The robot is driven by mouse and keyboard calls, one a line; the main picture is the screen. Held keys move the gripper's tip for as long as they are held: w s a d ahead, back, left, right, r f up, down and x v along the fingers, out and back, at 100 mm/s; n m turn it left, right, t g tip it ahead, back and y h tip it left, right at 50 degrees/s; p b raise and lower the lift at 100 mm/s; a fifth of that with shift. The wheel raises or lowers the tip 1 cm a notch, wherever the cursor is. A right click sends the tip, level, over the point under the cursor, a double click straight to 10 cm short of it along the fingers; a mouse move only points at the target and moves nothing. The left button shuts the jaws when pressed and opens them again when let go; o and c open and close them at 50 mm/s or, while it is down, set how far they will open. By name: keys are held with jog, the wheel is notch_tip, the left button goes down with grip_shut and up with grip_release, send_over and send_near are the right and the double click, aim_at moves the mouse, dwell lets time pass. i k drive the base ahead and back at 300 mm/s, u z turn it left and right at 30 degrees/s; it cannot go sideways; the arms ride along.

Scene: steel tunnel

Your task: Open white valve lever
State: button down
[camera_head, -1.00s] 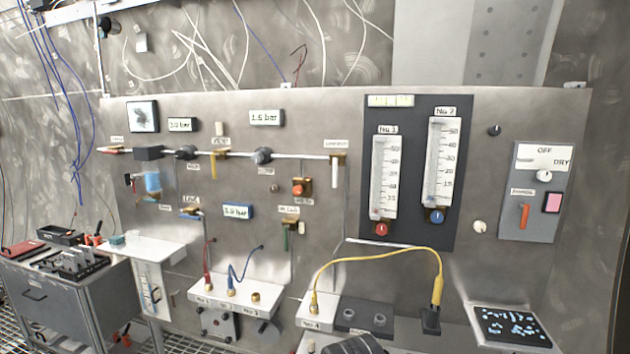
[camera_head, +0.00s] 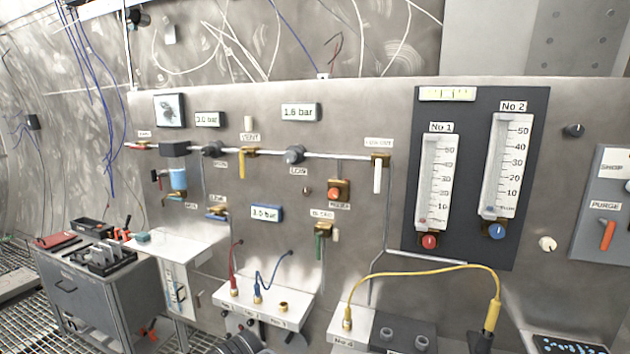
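The white valve lever (camera_head: 378,178) hangs straight down from a brass valve (camera_head: 380,159) at the right end of the horizontal pipe on the steel panel. The pipe turns down the panel there. A small label sits just above the valve, too blurred to read. Nothing touches the lever. My gripper's fingers are not visible. A dark ribbed part (camera_head: 240,344), which may be mine, shows at the bottom edge, well below and left of the lever.
A yellow lever (camera_head: 242,164), an orange knob (camera_head: 337,194) and a green lever (camera_head: 319,245) share the panel. Flowmeters (camera_head: 468,175) stand right of the white lever. Below, a yellow cable (camera_head: 430,272) arches over a socket box. A grey cabinet (camera_head: 85,300) stands left.

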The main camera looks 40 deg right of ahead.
aim_at(378, 163)
jog(key=i, duration=0.8)
jog(key=z, duration=0.6)
jog(key=i, duration=0.4)
jog(key=z, duration=0.35)
